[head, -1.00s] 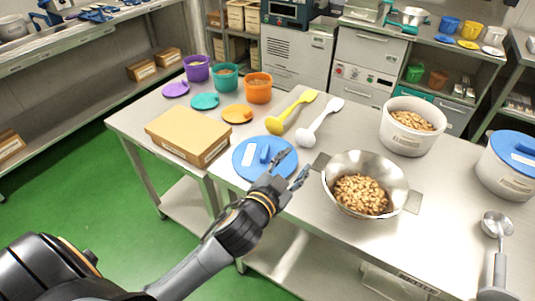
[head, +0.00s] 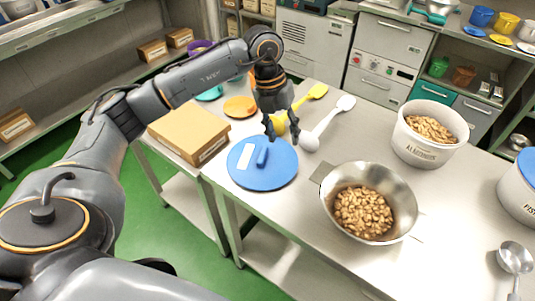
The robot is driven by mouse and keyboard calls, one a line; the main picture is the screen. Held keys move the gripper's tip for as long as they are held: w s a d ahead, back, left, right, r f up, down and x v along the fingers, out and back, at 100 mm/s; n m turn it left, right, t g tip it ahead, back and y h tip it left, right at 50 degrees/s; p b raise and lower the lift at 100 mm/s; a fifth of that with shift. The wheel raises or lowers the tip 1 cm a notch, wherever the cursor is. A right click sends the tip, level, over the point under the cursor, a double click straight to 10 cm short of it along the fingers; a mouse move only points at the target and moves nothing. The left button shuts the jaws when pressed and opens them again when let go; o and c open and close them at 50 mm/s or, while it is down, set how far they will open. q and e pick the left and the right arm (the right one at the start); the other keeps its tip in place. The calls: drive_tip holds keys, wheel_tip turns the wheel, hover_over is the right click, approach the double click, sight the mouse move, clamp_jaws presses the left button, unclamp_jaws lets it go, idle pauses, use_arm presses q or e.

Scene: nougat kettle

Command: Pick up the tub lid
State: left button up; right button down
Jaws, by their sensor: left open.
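The tub lid (head: 274,176) is a round blue disc with a raised blue handle and a white label. It lies flat on the steel table, near its front left edge. My left gripper (head: 283,138) points down just behind the lid and slightly to its right, with fingers apart and nothing between them. It appears to be above the table, apart from the lid's handle. My right gripper is not in the head view.
A steel bowl of nuts (head: 334,199) stands right of the lid. A cardboard box (head: 185,130) lies to its left. Yellow (head: 318,91) and white (head: 345,103) scoops lie behind. A white tub of nuts (head: 420,152) and a blue-lidded tub (head: 515,196) stand at right.

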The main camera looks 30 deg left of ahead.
use_arm(q)
drive_tip(key=a+r+n+y, duration=0.1)
drive_tip(key=a+y, duration=0.2)
drive_tip(key=a, duration=0.4)
drive_tip(key=p, duration=0.2)
hover_over(263, 151)
drive_tip(key=s, duration=0.2)
wheel_tip(263, 151, down, 7)
drive_tip(key=shift+w+d+r, duration=0.1)
drive_tip(key=shift+d, duration=0.05)
drive_tip(key=shift+f, duration=0.3)
drive_tip(key=shift+w+f, duration=0.3)
drive_tip(key=shift+f, duration=0.25)
drive_tip(key=f+p, duration=0.1)
drive_tip(key=w+f, duration=0.1)
drive_tip(key=f, duration=0.1)
drive_tip(key=shift+f+p, duration=0.25)
drive_tip(key=shift+p, duration=0.1)
drive_tip(key=shift+w+f, duration=0.1)
drive_tip(key=shift+f, duration=0.3)
drive_tip(key=shift+c, duration=0.2)
clamp_jaws()
